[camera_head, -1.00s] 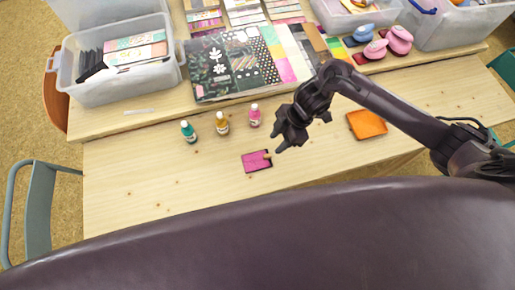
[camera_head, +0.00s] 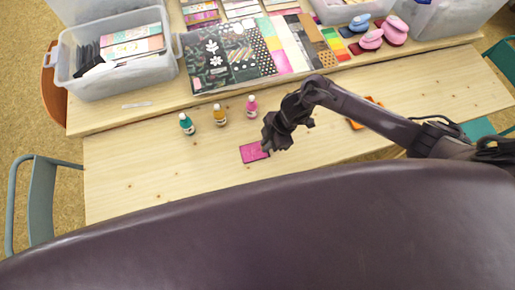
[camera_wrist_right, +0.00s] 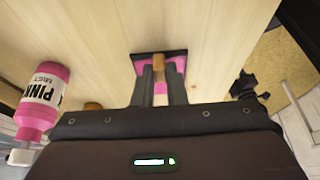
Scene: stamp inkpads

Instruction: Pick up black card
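My right gripper (camera_head: 270,146) is low over a pink inkpad (camera_head: 250,154) on the table. In the right wrist view, the two fingers (camera_wrist_right: 160,82) stand close together on either side of a small wooden stamp handle (camera_wrist_right: 159,62), which fills the gap between them. The inkpad (camera_wrist_right: 181,64) with its dark edge lies beneath; I cannot tell whether the handle is clear of it. Dark, card-like pieces (camera_head: 88,58) stand at the left in a clear bin (camera_head: 115,80), far from this gripper. My left gripper is not in view.
Teal (camera_head: 187,125), amber (camera_head: 220,117) and pink (camera_head: 252,107) bottles stand behind the inkpad. Patterned black papers (camera_head: 215,65) lie on the raised back board. An orange pad (camera_head: 357,125) is partly hidden by my right arm. The table's left part is clear.

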